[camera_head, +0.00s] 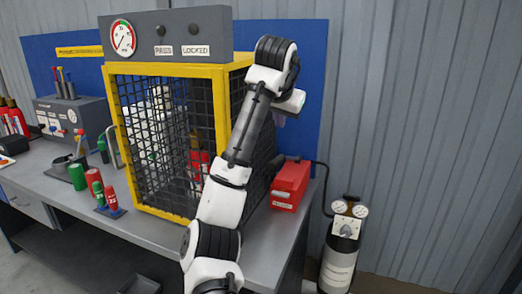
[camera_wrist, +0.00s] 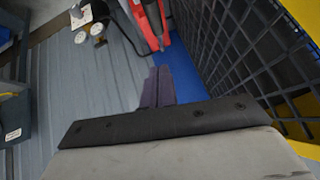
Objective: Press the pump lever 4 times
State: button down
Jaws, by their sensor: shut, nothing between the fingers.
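A red box (camera_head: 291,183) with a small white label sits at the right end of the bench, beside the caged enclosure. In the wrist view a red body with dark parts (camera_wrist: 158,22) is at the top, ahead of my fingers. My gripper (camera_wrist: 158,86) is shut and empty, close to the cage mesh and apart from the red body. In the head view my arm's end hides most of the gripper, above the red box.
The yellow-framed cage (camera_head: 222,110) stands left of my arm, with a gauge panel (camera_head: 165,34) on top. A gas cylinder (camera_head: 340,250) with gauges stands right of the bench, joined by a hose. Small canisters (camera_head: 78,177) stand at left.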

jog(key=shift+f, duration=0.15)
jog(key=p, duration=0.3)
send_over(278, 158)
jog(key=s, duration=0.2)
jog(key=f, duration=0.7)
jog(key=shift+d+f, duration=0.25)
jog(key=shift+d, duration=0.05)
jog(key=f, duration=0.1)
jog(key=f+p, duration=0.1)
jog(key=f, duration=0.1)
jog(key=shift+a, duration=0.4)
jog(key=shift+s+f, duration=0.1)
jog(key=shift+f, duration=0.45)
